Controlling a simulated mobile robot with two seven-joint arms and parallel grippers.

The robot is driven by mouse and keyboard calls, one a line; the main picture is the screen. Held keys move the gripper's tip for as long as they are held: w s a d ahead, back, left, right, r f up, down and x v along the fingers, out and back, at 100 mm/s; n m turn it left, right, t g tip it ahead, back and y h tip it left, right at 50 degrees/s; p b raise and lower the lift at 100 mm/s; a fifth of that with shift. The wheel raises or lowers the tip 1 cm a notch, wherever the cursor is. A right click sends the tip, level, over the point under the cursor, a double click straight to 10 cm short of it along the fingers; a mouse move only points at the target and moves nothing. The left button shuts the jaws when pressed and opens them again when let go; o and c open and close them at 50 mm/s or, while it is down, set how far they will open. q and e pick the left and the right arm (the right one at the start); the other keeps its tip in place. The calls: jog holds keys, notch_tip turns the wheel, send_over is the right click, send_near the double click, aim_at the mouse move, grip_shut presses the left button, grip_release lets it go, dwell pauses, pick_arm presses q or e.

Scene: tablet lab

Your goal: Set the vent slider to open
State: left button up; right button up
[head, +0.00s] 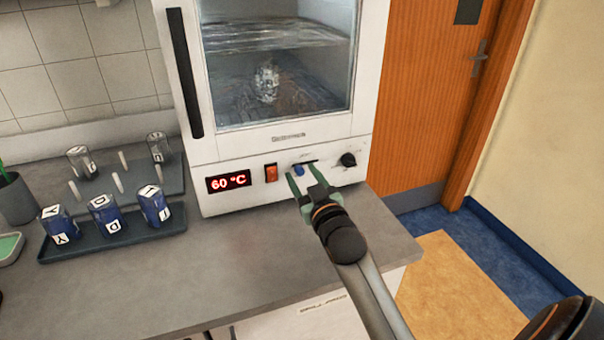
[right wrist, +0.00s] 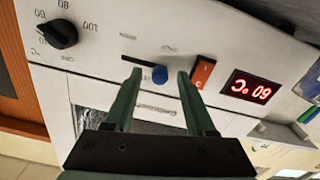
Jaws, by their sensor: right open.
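The vent slider is a blue knob (head: 299,171) in a short dark slot on the front panel of the white oven (head: 335,129). In the head view the knob sits at the left end of the slot. In the upside-down right wrist view the blue knob (right wrist: 160,74) shows between the fingertips, with the bare slot to its left. My right gripper (head: 303,172) is open, its two green fingers pointing at the panel on either side of the knob. I cannot tell whether they touch it. My left gripper is not in view.
A red switch (head: 271,173) and a 60 °C display (head: 229,181) lie left of the slider, a black dial (head: 348,159) right of it. Blue lettered containers stand in a dark tray (head: 115,240) on the grey counter (head: 250,265). The counter before the oven is clear.

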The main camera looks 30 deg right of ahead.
jog(key=shift+w+d, duration=0.1)
jog(key=shift+w, duration=0.3)
jog(key=shift+c, duration=0.3)
grip_shut()
dwell(0.9)
